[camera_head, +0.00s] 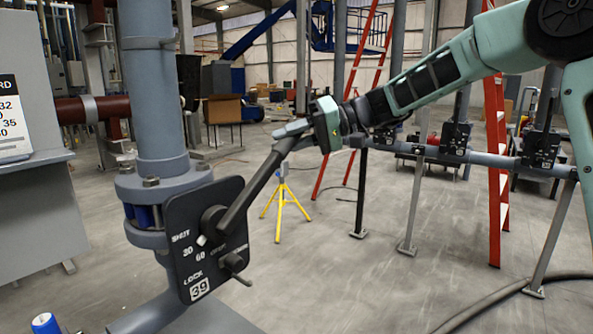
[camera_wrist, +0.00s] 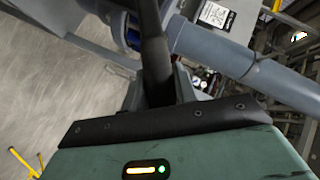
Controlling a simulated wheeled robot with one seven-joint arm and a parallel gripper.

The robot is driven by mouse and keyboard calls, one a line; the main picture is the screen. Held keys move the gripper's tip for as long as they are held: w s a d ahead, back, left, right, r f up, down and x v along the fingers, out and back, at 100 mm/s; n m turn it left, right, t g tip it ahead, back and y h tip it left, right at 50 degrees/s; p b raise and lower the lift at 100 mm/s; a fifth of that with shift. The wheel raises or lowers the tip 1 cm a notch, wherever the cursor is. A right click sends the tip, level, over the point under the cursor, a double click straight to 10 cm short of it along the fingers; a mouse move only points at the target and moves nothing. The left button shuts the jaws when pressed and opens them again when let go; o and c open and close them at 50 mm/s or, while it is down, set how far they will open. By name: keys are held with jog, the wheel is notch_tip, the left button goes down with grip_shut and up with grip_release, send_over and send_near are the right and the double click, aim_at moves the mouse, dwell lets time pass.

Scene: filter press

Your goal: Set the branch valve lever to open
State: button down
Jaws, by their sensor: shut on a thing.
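The branch valve has a dark plate (camera_head: 190,262) marked SHUT, 30, 60, LOCK and 39; another word near the hub is partly hidden. Its black lever (camera_head: 255,187) slants from the hub up and to the right. A small white mark on the hub faces lower left, near the numbers. My gripper (camera_head: 294,131) is shut on the lever's outer end. In the wrist view the lever (camera_wrist: 153,45) runs from the top centre down between the fingers of my gripper (camera_wrist: 162,88). The fingertips partly hide the lever's end.
The valve sits on a vertical grey pipe (camera_head: 150,95). A short peg (camera_head: 235,263) sticks out low on the plate. A yellow tripod (camera_head: 284,200), a red ladder (camera_head: 494,150) and a rail with other valves (camera_head: 490,160) stand behind. A blue-capped object (camera_head: 45,324) is at lower left.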

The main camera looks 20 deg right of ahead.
jog(key=s+a+r+n+t+h, duration=0.3)
jog(key=s+a+r+n+h, duration=0.2)
jog(key=a, duration=0.9)
jog(key=shift+s+a+r+t+h+b, duration=0.25)
jog(key=shift+s+r+h+b, duration=0.2)
jog(key=shift+s+r+h, duration=1.55)
jog(key=shift+s+r+y, duration=0.1)
jog(key=shift+s+y, duration=0.4)
jog(key=shift+s, duration=0.3)
jog(key=c, duration=1.1)
grip_release()
jog(key=shift+a, duration=0.1)
jog(key=b+v, duration=0.2)
jog(key=v, duration=1.5)
jog(key=shift+s+d, duration=0.2)
jog(key=shift+d, duration=0.05)
